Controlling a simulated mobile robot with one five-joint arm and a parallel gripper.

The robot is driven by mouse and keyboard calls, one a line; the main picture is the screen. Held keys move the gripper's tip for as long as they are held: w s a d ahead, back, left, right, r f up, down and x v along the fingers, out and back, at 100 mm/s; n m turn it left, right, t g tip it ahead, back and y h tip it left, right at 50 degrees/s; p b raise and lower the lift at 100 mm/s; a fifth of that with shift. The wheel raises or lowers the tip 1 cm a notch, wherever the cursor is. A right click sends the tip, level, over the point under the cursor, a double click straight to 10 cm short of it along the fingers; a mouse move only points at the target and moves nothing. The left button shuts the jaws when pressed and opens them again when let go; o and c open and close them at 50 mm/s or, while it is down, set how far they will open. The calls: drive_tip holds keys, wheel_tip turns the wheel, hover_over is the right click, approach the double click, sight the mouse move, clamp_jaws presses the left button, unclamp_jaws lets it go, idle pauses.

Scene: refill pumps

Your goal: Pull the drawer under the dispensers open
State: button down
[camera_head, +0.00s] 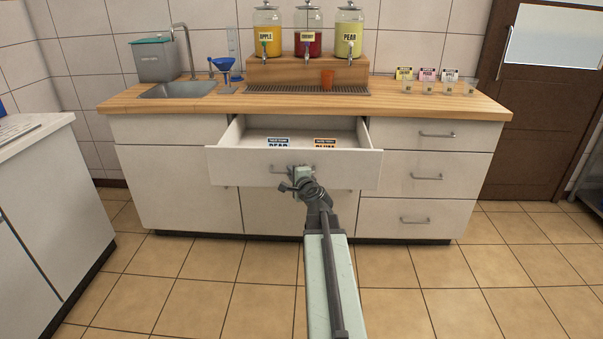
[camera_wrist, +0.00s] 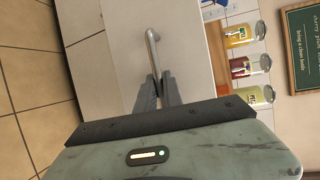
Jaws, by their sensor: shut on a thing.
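The drawer (camera_head: 345,171) under the dispensers stands open, pulled well out from the white cabinet. Two labelled cards, a blue-topped one (camera_head: 278,143) and an orange one (camera_head: 325,144), lie inside it. My gripper (camera_head: 298,176) is at the middle of the drawer front, shut on the drawer's metal handle. In the wrist view the handle (camera_wrist: 152,45) runs up from between my gripper's fingers (camera_wrist: 158,82). Three dispensers stand above on a wooden riser: a yellow one labelled apple (camera_head: 267,36), a red one (camera_head: 307,36) and a pale yellow one labelled pear (camera_head: 347,36).
A sink (camera_head: 178,90) and blue funnel (camera_head: 223,66) are at left. Several small glasses and cards stand at right. A side counter (camera_head: 35,130) is at far left. The tiled floor in front is clear.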

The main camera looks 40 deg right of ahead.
drive_tip(key=shift+s+a, duration=0.2)
drive_tip(key=c, duration=1.8)
unclamp_jaws()
drive_tip(key=shift+o, duration=0.2)
